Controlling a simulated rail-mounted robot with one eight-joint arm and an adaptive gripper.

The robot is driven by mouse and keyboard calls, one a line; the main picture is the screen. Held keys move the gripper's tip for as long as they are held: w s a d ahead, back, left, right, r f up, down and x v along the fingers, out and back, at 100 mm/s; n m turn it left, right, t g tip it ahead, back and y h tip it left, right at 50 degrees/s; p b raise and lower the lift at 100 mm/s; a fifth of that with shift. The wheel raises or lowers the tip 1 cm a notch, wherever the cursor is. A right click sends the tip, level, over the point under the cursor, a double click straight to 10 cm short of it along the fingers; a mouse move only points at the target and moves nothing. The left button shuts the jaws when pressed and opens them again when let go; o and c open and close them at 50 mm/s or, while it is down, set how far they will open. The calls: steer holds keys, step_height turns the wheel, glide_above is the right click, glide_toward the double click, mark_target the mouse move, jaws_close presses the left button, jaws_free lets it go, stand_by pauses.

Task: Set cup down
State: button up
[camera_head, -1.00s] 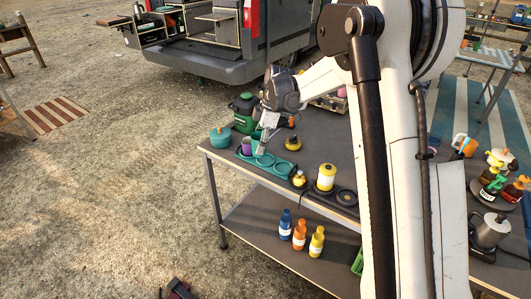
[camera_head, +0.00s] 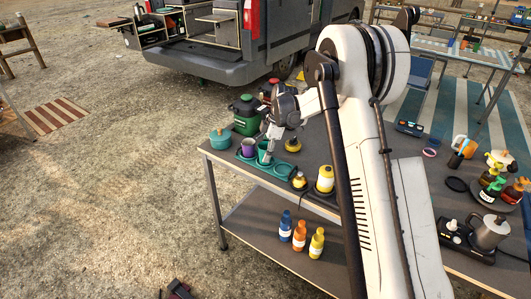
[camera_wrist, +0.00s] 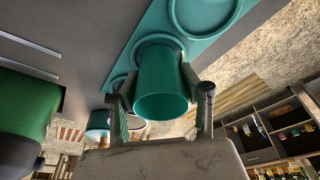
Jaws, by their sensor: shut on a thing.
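My gripper (camera_head: 269,152) is shut on a teal cup (camera_head: 263,147), over the teal tray (camera_head: 284,169) with round recesses on the dark table. In the wrist view the teal cup (camera_wrist: 161,80) stands between the two fingers of my gripper (camera_wrist: 160,88), its open rim facing the camera. Its base lines up with a round ring of the tray (camera_wrist: 208,45). I cannot tell whether the base touches the tray. A purple cup (camera_head: 248,147) stands just left of the held cup. The tray's recesses to the right look empty.
A teal pot (camera_head: 220,138) and a green jug (camera_head: 245,115) stand left of and behind the tray. Yellow-topped containers (camera_head: 325,178) stand to its right. A small yellow and black item (camera_head: 293,144) lies behind it. Several bottles (camera_head: 300,235) stand on the lower shelf.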

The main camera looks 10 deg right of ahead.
steer(key=shift+f, duration=0.2)
steer(key=o, duration=1.2)
steer(key=shift+r, duration=0.1)
